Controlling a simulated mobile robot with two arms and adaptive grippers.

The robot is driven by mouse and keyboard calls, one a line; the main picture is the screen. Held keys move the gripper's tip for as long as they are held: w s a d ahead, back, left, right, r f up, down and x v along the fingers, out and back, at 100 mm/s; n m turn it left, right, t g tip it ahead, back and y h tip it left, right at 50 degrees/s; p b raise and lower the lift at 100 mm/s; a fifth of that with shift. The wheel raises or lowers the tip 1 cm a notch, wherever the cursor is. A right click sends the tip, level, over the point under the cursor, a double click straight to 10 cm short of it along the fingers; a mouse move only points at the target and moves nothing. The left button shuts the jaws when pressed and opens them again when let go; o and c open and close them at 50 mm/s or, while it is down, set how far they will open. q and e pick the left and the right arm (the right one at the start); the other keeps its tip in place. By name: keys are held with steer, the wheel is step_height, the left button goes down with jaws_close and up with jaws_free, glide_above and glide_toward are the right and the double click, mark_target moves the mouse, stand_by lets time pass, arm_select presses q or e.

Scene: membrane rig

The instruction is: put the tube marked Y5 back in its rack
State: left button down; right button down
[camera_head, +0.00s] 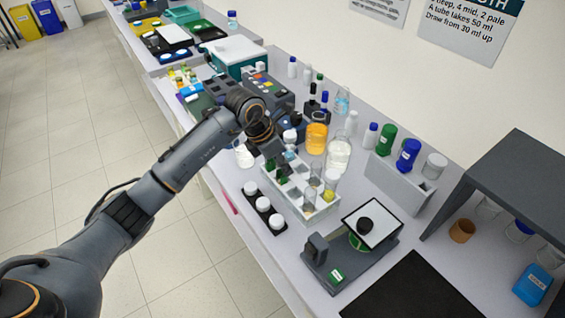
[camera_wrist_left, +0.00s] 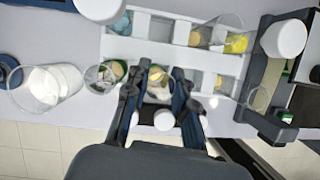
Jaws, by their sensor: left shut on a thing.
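The white rack (camera_head: 291,203) stands on the bench with several tubes in its openings; in the wrist view it spans the top middle (camera_wrist_left: 183,57). My left gripper (camera_head: 279,150) is over the rack's far end in the head view. In the wrist view its fingers (camera_wrist_left: 159,82) are shut on a clear tube (camera_wrist_left: 158,90) with pale contents, beside the rack's edge. I cannot read a Y5 mark on it or tell whether its lower end is inside an opening. My right gripper is not in view.
A black holder with white-lidded jars (camera_head: 263,204) lies left of the rack. An orange beaker (camera_head: 316,138) and a clear beaker (camera_head: 338,154) stand behind it. A dark shelf (camera_head: 510,180) overhangs the right side.

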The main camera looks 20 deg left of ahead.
arm_select(q)
steer(key=shift+f, duration=0.1)
steer(key=c, duration=1)
jaws_free()
steer(key=shift+c, duration=0.2)
steer(key=v, duration=1.2)
